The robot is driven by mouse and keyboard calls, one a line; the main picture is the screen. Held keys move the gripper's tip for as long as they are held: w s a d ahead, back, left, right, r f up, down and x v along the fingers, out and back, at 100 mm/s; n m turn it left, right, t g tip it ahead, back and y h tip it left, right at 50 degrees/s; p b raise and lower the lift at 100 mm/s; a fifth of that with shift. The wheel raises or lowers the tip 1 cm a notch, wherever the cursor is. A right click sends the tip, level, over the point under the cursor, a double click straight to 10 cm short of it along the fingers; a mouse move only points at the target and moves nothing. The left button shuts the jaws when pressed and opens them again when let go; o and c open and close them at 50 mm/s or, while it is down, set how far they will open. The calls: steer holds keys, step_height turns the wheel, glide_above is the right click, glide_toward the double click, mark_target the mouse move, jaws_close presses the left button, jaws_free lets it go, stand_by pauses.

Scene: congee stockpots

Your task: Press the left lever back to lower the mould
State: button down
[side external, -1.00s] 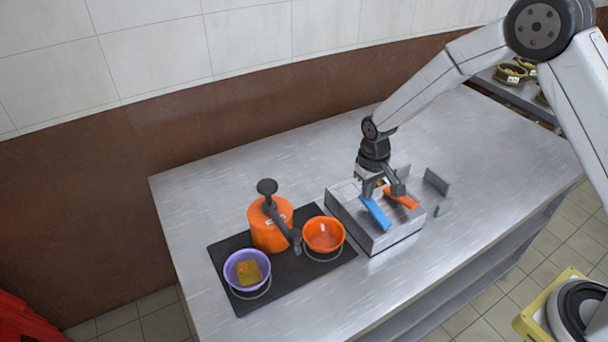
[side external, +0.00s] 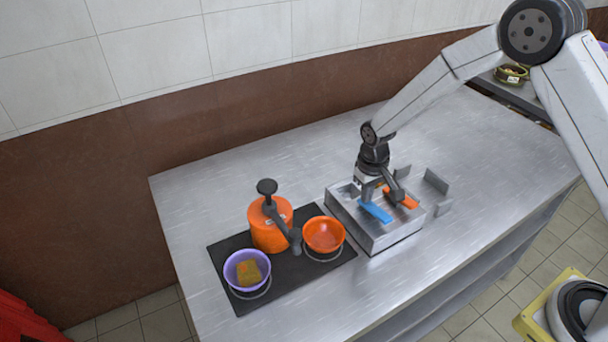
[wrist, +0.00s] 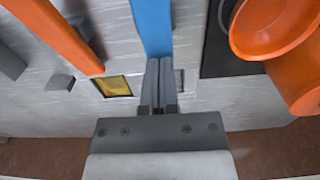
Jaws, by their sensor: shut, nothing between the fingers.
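A metal box (side external: 374,240) on the counter carries two levers, a blue one (side external: 376,211) and an orange one (side external: 406,199). Blue is the left one in the side external view; in the wrist view, the blue lever (wrist: 152,25) is right of the orange lever (wrist: 62,38). My gripper (side external: 368,196) is shut and empty, with its fingertips (wrist: 160,63) at the end of the blue lever, apparently touching it. A yellow rectangular window (wrist: 114,86) shows in the box top. I cannot make out the mould for certain.
Left of the box, a black mat (side external: 232,287) holds an orange pot (side external: 266,236) with a dark handled part, an orange bowl (side external: 324,233) and a purple bowl (side external: 232,273). A metal bracket (side external: 436,184) stands right of the box. The counter behind is clear.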

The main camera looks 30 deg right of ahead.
steer(key=shift+r, duration=0.1)
stand_by(0.3)
step_height(320, 180, up, 8)
stand_by(1.2)
steer(key=shift+s, duration=0.1)
steer(key=s+d+r+t, duration=0.1)
steer(key=s+d, duration=0.1)
steer(key=s, duration=0.7)
steer(key=s+d+r+t, duration=0.1)
steer(key=s+d+r, duration=0.1)
steer(key=s, duration=0.7)
steer(key=shift+r+t, duration=0.3)
